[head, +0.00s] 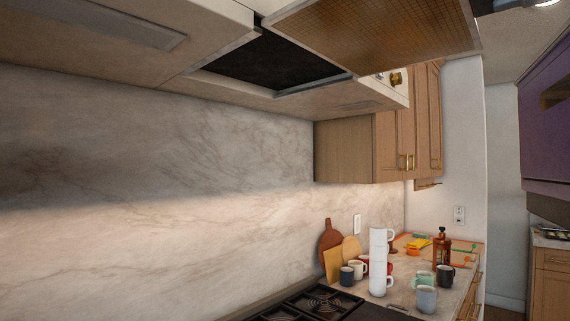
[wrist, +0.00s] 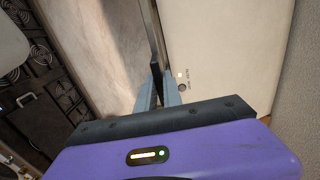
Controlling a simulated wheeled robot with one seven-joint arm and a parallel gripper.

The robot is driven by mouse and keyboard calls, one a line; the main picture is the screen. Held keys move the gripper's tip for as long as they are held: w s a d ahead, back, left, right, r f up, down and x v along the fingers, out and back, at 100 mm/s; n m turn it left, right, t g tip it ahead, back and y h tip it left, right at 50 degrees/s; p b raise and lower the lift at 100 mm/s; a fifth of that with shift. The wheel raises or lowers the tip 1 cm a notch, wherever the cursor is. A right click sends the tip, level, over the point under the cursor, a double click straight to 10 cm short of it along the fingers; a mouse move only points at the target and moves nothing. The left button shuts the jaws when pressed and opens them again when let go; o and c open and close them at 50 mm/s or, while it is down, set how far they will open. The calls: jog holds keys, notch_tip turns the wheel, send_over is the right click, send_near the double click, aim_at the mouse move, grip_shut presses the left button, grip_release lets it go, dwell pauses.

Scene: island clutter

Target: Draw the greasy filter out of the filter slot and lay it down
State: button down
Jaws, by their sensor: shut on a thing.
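The greasy filter (head: 385,28) is a flat, brownish mesh panel with a pale rim, at the top of the head view. It hangs level beside and below the dark, open filter slot (head: 268,62) in the hood's underside. I cannot tell whether any edge still touches the slot. In the wrist view the filter shows edge-on as a thin dark strip (wrist: 151,35). My gripper (wrist: 159,84) has its grey fingers shut on that edge. Most of the filter's face is hidden in the wrist view.
Below the hood is a black gas hob (head: 318,301), also in the wrist view (wrist: 35,50). The counter to its right holds stacked white cups (head: 380,262), several mugs, a brown bottle (head: 442,250) and cutting boards (head: 331,262). A wooden wall cabinet (head: 345,152) stands right of the hood.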

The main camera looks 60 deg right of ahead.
jog(key=shift+s+a+r, duration=0.15)
jog(key=shift+s+a, duration=0.15)
jog(key=shift+s, duration=0.25)
jog(key=shift+s+a+r, duration=0.15)
jog(key=shift+s+a, duration=0.15)
jog(key=shift+s, duration=0.25)
jog(key=shift+w, duration=0.1)
jog(key=shift+x, duration=1.85)
jog(key=shift+w+d, duration=0.1)
jog(key=shift+w, duration=0.1)
jog(key=shift+w, duration=0.15)
jog(key=shift+d+f, duration=0.1)
jog(key=shift+f, duration=0.1)
